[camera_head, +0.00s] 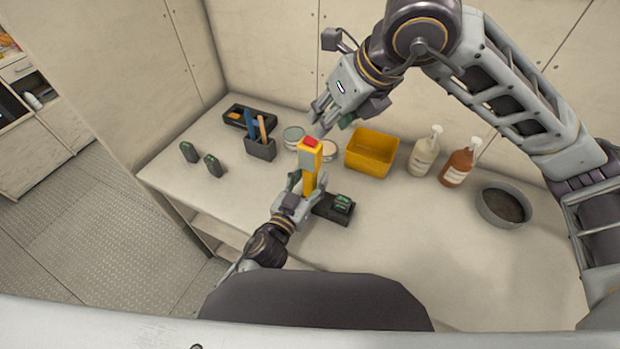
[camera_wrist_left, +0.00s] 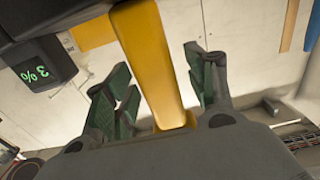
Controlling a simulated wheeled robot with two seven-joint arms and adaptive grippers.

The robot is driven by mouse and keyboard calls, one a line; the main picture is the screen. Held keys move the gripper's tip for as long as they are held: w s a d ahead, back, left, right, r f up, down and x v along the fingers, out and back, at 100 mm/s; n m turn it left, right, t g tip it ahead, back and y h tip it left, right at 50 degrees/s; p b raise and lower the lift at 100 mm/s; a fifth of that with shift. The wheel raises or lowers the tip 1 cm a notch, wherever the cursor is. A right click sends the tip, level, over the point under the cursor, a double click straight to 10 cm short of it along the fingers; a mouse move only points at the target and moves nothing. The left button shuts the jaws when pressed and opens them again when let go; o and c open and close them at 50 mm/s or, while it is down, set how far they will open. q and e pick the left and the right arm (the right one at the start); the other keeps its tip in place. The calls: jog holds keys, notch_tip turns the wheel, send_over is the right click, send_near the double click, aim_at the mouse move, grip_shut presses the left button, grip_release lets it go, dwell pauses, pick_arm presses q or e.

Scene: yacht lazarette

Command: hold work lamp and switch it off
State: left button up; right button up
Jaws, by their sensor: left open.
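The work lamp (camera_head: 310,182) is a yellow upright bar with a red part on its top, over the left half of the bench. In the left wrist view the yellow bar (camera_wrist_left: 150,55) runs between my two green-padded fingers, with gaps on both sides. My left gripper (camera_head: 308,184) is open around the lamp's lower part. My right gripper (camera_head: 331,115) is above and behind the lamp's top, apart from it in the picture. Whether its fingers are open or shut is unclear. The lamp's foot is hidden by my left gripper.
A dark block (camera_head: 333,208) with a green display stands just right of the lamp. Behind are a yellow bin (camera_head: 371,152), a tool holder (camera_head: 260,148) and round tins (camera_head: 293,138). Two pump bottles (camera_head: 424,156) and a grey bowl (camera_head: 503,207) stand right. The front right bench is clear.

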pick_arm(q)
grip_shut()
dwell(0.3)
